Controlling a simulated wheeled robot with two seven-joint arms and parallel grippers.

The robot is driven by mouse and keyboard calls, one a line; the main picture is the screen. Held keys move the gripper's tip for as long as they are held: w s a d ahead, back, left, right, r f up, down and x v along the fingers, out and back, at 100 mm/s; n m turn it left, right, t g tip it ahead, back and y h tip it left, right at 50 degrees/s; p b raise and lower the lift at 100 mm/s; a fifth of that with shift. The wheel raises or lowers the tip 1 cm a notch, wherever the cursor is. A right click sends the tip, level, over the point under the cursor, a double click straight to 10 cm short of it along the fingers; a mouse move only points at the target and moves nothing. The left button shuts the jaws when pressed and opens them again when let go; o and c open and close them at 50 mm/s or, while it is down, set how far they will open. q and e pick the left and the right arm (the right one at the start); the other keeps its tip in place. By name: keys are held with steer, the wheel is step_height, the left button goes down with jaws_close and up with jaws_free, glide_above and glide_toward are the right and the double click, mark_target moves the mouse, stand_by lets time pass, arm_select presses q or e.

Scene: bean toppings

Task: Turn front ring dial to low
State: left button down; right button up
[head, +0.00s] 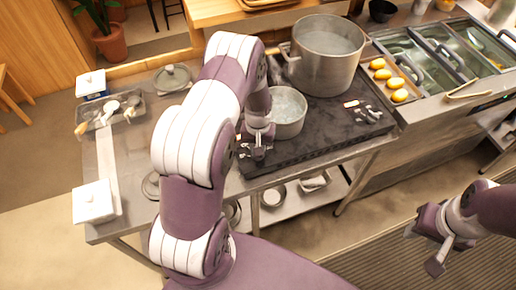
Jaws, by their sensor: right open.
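The dark stove (325,135) stands on the steel counter. A small pot of water (290,125) sits on its front left part, and a large pot of water (330,75) sits behind it. One group of dials (367,113) shows on the stove's right part. My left gripper (258,154) points down at the stove's front left corner, in front of the small pot. It covers whatever dial lies there, so I cannot tell whether it touches one or how far its fingers are apart. My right gripper (424,246) is open and empty over the floor at the lower right.
White boxes (94,203) and a utensil tray (105,118) stand on the left counter, with a pot lid (172,78) behind. Yellow food pieces (388,83) and steel bins (440,45) are at the right. Dishes (272,196) sit on the lower shelf.

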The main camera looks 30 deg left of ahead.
arm_select(q)
steer(key=n+b, duration=0.1)
steer(key=n, duration=0.4)
steer(key=shift+w+n, duration=0.15)
steer(key=shift+n, duration=0.15)
steer(key=n, duration=0.4)
steer(key=shift+r+n+b, duration=0.1)
steer(key=shift+n+b, duration=0.2)
steer(key=shift+b, duration=0.1)
steer(key=c, duration=1.2)
jaws_free()
steer(key=shift+o, duration=0.6)
step_height(320, 180, up, 13)
steer(key=b, duration=0.2)
steer(key=shift+b, duration=0.4)
steer(key=shift+f, duration=0.2)
